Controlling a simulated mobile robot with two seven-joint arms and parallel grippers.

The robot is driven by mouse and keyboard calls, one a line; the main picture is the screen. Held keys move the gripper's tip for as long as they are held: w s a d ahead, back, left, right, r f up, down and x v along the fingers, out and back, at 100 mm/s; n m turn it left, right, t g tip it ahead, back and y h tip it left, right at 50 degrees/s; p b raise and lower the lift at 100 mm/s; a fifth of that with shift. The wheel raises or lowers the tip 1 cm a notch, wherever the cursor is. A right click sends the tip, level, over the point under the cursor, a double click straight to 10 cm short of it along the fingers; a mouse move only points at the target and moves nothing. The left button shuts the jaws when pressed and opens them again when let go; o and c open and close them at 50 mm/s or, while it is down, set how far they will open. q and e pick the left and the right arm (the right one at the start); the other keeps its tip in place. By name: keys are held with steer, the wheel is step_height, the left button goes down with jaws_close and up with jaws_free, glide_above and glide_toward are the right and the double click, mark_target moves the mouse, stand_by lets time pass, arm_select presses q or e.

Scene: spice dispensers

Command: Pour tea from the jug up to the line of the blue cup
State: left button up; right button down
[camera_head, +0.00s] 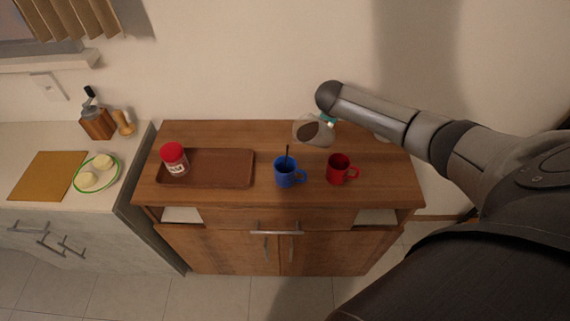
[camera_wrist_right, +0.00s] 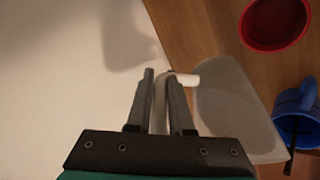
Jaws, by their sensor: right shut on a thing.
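The clear jug (camera_head: 309,129) is tilted to the left above and behind the blue cup, with dark brown tea inside. My right gripper (camera_wrist_right: 165,82) is shut on the jug's handle. In the wrist view the jug's pale wall (camera_wrist_right: 232,105) extends to the right of the fingers. The blue cup (camera_head: 287,178) stands upright on the wooden cabinet; it also shows at the right edge of the wrist view (camera_wrist_right: 297,126). A thin dark streak (camera_head: 287,153) runs into the cup; I cannot tell whether it is poured tea or a stick. The cup's line and tea level cannot be made out.
A red mug (camera_head: 340,170) stands right of the blue cup, and also shows in the wrist view (camera_wrist_right: 275,22). A brown tray (camera_head: 222,168) with a red-lidded jar (camera_head: 175,159) lies to the left. The wooden cabinet top (camera_head: 225,135) is clear behind the tray.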

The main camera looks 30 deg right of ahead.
steer(key=shift+a+r+h, duration=0.2)
steer(key=shift+a+h, duration=0.05)
steer(key=shift+h, duration=0.15)
stand_by(0.6)
steer(key=shift+a+f+n+t+h+b, duration=0.35)
steer(key=shift+h+b, duration=0.35)
steer(key=shift+b, duration=0.95)
stand_by(1.3)
steer(key=shift+r+p, duration=0.15)
steer(key=shift+p, duration=0.2)
steer(key=d+r+y+p, duration=0.1)
steer(key=p, duration=0.2)
steer(key=shift+d+y, duration=0.15)
steer(key=shift+y, duration=0.25)
steer(key=shift+d+f+m+y, duration=0.3)
steer(key=shift+f+m+y, duration=0.1)
steer(key=shift+m+y, duration=0.1)
steer(key=shift+d+f, duration=0.1)
steer(key=shift+f, duration=0.3)
steer(key=d+f+m+g+y+b, duration=0.15)
steer(key=d+f+y+b, duration=0.45)
steer(key=b, duration=0.9)
steer(key=shift+y, duration=0.7)
steer(key=r+p, duration=0.2)
steer(key=r, duration=0.1)
steer(key=a+r+p, duration=0.1)
steer(key=r+p, duration=0.1)
steer(key=shift+w+a+r, duration=0.15)
steer(key=shift+w+r, duration=0.05)
steer(key=shift+r, duration=0.2)
